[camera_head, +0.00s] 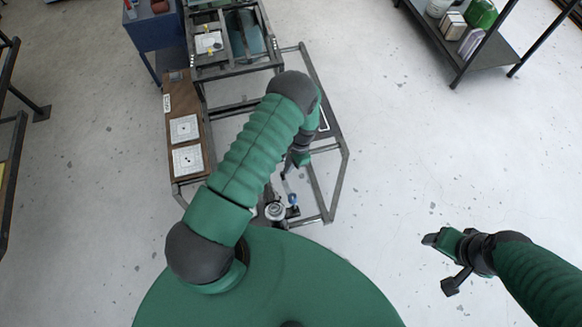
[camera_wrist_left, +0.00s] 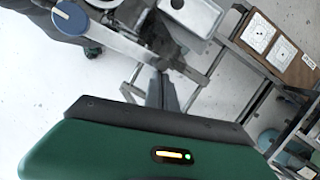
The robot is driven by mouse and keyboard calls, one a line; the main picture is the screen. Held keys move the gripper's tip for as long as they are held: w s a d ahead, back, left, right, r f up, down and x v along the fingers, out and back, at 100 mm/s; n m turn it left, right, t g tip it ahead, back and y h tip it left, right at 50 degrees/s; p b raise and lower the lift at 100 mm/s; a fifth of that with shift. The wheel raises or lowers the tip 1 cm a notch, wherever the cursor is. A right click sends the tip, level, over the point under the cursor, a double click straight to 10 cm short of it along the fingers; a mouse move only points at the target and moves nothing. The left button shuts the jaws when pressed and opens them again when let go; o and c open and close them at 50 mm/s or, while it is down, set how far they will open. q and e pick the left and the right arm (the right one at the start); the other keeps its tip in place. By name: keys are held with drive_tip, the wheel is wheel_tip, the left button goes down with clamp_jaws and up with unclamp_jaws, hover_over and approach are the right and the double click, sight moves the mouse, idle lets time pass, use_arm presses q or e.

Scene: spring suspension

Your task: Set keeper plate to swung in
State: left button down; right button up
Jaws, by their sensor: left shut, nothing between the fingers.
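My left gripper (camera_head: 287,172) reaches down over the front of the metal frame, its hand partly hidden by my arm. In the left wrist view its dark fingers (camera_wrist_left: 162,92) are shut, with nothing visible between them. Just beyond the fingertips is a flat metal bar (camera_wrist_left: 115,38) with a blue round knob (camera_wrist_left: 70,17) at its end. The blue knob (camera_head: 292,199) also shows small in the head view. I cannot tell for certain which part is the keeper plate, or whether the fingers touch the bar.
A round metal part (camera_head: 275,211) stands beside the knob. A metal block (camera_wrist_left: 190,15) is near the bar. A brown board with white square plates (camera_head: 186,128) lies along the frame's left side. A dark shelf (camera_head: 465,45) stands back right.

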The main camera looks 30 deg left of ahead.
use_arm(q)
drive_tip(key=s+n+b, duration=0.1)
drive_tip(key=a+n+g+b, duration=0.1)
drive_tip(key=b, duration=0.1)
drive_tip(key=s+n+b, duration=0.1)
drive_tip(key=shift+s+a+f+n, duration=0.25)
drive_tip(key=shift+s+a+n, duration=0.1)
drive_tip(key=shift+a+n, duration=0.05)
drive_tip(key=s+r+n+g+h+b, duration=0.3)
drive_tip(key=s+r+n+h+b, duration=0.1)
drive_tip(key=s+n, duration=0.8)
drive_tip(key=shift+s+a+n+g, duration=0.15)
drive_tip(key=shift+s+n+g, duration=0.25)
drive_tip(key=shift+n, duration=0.5)
drive_tip(key=b+v, duration=0.5)
drive_tip(key=v, duration=1.2)
drive_tip(key=shift+a+f, duration=0.15)
drive_tip(key=shift+a, duration=0.2)
